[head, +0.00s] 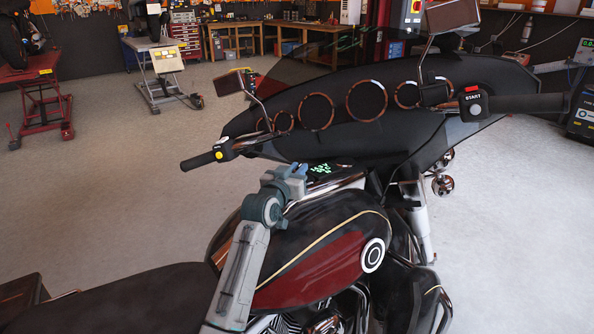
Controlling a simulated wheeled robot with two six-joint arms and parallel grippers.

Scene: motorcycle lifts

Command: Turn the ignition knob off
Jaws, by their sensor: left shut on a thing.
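A motorcycle with a dark fairing (340,130) and a black and red tank (322,258) fills the middle of the head view. My left gripper (297,175) reaches up over the tank to the area below the handlebar, just left of a small panel with green lit marks (320,169). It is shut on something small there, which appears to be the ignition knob. The knob itself is hidden by the gripper, so its turned position cannot be told. My right gripper is not in view.
The left handlebar grip (199,160) and the right grip (530,104) stick out to the sides. A red START switch (473,90) sits by the right grip. Mirrors (228,83) rise above the bars. Lifts (162,75) and workbenches stand far behind on open floor.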

